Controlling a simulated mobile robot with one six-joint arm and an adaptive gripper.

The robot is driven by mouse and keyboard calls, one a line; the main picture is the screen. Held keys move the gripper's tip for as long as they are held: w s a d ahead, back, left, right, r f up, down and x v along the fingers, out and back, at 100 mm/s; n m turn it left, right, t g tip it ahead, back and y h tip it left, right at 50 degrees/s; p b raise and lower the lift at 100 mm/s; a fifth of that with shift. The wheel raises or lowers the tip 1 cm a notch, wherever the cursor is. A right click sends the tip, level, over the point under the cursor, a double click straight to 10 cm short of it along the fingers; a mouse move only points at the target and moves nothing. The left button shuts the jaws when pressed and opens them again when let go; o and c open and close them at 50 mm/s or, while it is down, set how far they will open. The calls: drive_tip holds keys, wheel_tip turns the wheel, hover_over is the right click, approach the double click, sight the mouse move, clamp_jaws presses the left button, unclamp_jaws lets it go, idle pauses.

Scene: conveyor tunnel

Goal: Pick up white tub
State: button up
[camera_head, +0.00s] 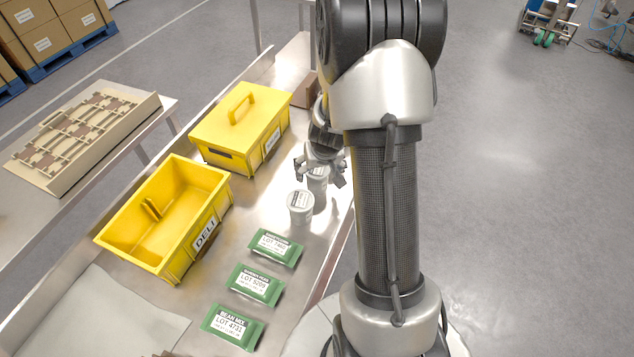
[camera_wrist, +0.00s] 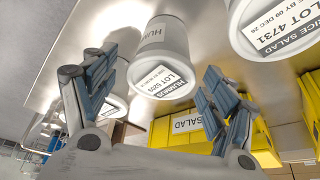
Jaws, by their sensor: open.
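Several white tubs with labelled lids stand on the metal belt. In the wrist view, a hummus tub (camera_wrist: 160,60) shows between my fingers, with a gap on either side. A rice salad tub (camera_wrist: 272,28) is at its upper right, and another tub (camera_wrist: 117,103) is partly hidden behind the left finger. In the head view, one tub (camera_head: 300,204) stands in front of my gripper (camera_head: 320,175), and another tub (camera_head: 317,182) is partly covered by the fingers. My gripper is open and empty, pointing at the tubs.
An open yellow deli crate (camera_head: 118,237) and a lidded yellow salad crate (camera_head: 218,128) stand left of the tubs. Green packets (camera_head: 256,284) lie nearer the front. A brown box (camera_head: 304,92) is behind my gripper. The belt's right edge is close to the tubs.

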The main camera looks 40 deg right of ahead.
drive_tip(key=b+x, duration=0.1)
drive_tip(key=x, duration=0.2)
drive_tip(key=b+x, duration=0.1)
drive_tip(key=x, duration=0.2)
drive_tip(key=shift+w+r, duration=0.1)
drive_tip(key=shift+w, duration=0.15)
drive_tip(key=shift+r, duration=0.15)
drive_tip(key=shift+c, duration=0.5)
drive_tip(key=c, duration=1.3)
drive_tip(key=shift+r, duration=0.1)
drive_tip(key=shift+r+p, duration=6)
drive_tip(key=shift+r, duration=3.9)
